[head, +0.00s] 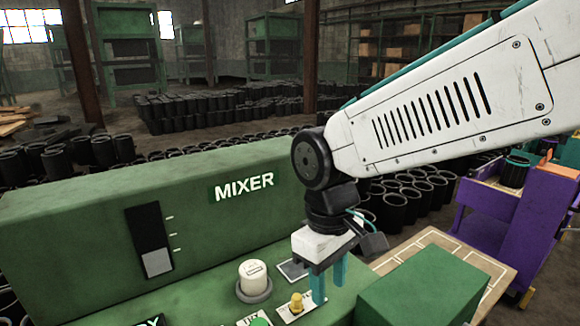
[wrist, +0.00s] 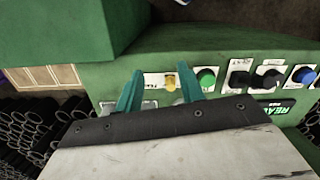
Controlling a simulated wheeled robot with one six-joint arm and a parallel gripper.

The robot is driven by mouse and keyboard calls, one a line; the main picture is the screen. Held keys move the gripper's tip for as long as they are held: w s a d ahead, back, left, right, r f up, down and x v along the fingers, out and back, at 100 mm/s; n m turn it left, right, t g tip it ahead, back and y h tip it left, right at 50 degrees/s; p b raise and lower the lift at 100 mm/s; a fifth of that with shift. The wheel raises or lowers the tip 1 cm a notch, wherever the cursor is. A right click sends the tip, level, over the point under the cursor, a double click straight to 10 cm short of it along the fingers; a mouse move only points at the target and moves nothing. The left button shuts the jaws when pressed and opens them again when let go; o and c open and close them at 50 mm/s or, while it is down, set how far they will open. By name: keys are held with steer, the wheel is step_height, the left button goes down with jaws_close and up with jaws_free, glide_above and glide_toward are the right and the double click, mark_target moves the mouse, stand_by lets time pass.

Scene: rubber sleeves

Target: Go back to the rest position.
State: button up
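My gripper (head: 330,283) hangs fingers down over the green mixer panel, just right of a small yellow switch (head: 296,302). Its two teal fingers are apart with nothing held between them. In the wrist view my gripper (wrist: 159,88) also has spread fingers, and the yellow switch (wrist: 171,82) shows in the gap beyond them. Whether the fingertips touch the panel I cannot tell. The green mixer (head: 150,215) carries a white "MIXER" label, a slider, and a large white knob (head: 253,275) left of the gripper.
A green block (head: 430,290) stands close to the right of my gripper. A green button (wrist: 206,78) and several knobs line the panel. A purple cart (head: 490,205) is at the right. Many black sleeves (head: 215,108) stand on the floor behind.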

steer(key=s+d+r+m+t, duration=0.1)
steer(key=s+d+m, duration=0.3)
steer(key=d, duration=0.6)
steer(key=s+d+r+m+t, duration=0.1)
steer(key=s+d+r+m, duration=0.1)
steer(key=s+d+m, duration=0.2)
steer(key=s+d, duration=0.3)
steer(key=d, duration=0.3)
steer(key=shift+d+r+m+y, duration=0.15)
steer(key=shift+r+m+y, duration=0.15)
steer(key=shift+m, duration=0.1)
